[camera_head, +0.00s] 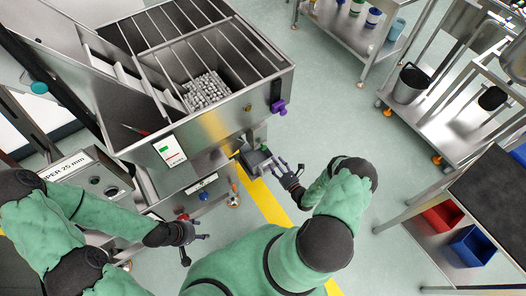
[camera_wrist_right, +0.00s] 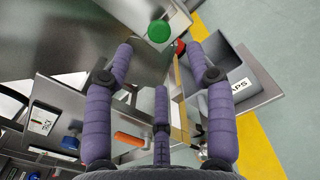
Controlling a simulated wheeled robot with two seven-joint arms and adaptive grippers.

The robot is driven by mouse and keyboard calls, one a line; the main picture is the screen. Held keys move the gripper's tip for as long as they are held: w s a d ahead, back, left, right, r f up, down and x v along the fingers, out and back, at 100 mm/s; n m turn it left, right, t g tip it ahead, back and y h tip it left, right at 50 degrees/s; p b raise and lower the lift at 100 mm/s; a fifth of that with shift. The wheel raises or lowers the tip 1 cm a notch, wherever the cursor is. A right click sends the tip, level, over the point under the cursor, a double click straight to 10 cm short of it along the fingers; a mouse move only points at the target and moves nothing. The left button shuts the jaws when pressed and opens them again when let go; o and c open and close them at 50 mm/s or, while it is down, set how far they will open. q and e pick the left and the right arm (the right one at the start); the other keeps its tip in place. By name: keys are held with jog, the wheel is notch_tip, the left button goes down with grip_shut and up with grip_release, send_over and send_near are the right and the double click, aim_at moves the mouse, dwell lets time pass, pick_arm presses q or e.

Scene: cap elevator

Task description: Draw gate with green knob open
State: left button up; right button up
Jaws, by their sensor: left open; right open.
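In the right wrist view, a round green knob (camera_wrist_right: 160,31) sits on a metal part, just beyond my right gripper's fingertips. I cannot make out this knob clearly in the head view, nor tell the gate's position. My right gripper (camera_head: 284,167) is open and empty beside a dark grey bin (camera_head: 258,161) at the machine's lower right side. Its purple fingers (camera_wrist_right: 158,55) are spread apart in the wrist view, not touching the knob. My left gripper (camera_head: 198,240) is open and empty in front of the machine.
The metal machine's hopper holds many small grey caps (camera_head: 207,90). A purple knob (camera_head: 280,106) and a teal knob (camera_head: 39,87) show on it. In the wrist view, a grey bin (camera_wrist_right: 222,66) and a red knob (camera_wrist_right: 180,46) are close by. Floor right of the machine is free.

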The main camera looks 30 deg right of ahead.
aim_at(265, 149)
jog(key=w, duration=0.3)
jog(key=w+b, duration=0.1)
jog(key=w, duration=0.2)
jog(key=w+b, duration=0.1)
jog(key=w, duration=0.1)
jog(key=shift+w+a, duration=0.4)
